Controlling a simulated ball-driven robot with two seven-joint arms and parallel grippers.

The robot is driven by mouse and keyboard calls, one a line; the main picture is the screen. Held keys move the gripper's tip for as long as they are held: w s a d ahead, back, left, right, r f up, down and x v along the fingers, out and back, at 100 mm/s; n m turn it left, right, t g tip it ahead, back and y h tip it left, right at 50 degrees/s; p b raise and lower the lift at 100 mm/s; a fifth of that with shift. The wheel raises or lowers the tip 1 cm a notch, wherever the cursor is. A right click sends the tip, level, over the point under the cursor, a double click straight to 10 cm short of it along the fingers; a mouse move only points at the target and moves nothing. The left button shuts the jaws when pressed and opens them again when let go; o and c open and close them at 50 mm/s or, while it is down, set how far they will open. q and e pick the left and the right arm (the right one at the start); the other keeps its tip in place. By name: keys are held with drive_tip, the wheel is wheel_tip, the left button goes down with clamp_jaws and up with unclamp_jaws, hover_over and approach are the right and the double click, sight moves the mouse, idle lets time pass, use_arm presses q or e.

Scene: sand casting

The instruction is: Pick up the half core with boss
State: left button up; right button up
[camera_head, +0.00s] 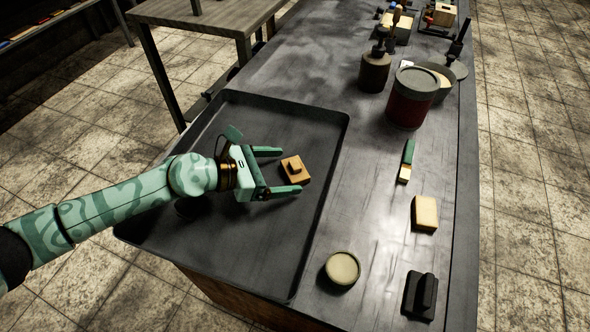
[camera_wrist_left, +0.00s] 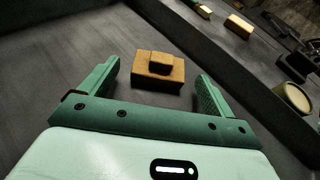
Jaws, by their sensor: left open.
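The half core with boss (camera_head: 297,172) is a small tan block with a raised boss on top. It lies on the dark tray (camera_head: 262,262) near the tray's right side. My left gripper (camera_head: 284,171) is open, with its fingers pointing right toward the core. In the left wrist view the core (camera_wrist_left: 157,72) sits ahead of and between the two fingertips (camera_wrist_left: 158,82), apart from both and a little nearer the left one. Nothing is held. My right gripper is not in view.
The tray has a raised rim. Right of it on the bench are a round tin (camera_head: 342,268), a black block (camera_head: 421,294), a tan block (camera_head: 425,213), a brush (camera_head: 407,160) and a dark red pot (camera_head: 411,100). Most of the tray is bare.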

use_arm(q)
drive_tip(key=shift+x, duration=1.2)
drive_tip(key=shift+a, duration=0.1)
drive_tip(key=c, duration=1.1)
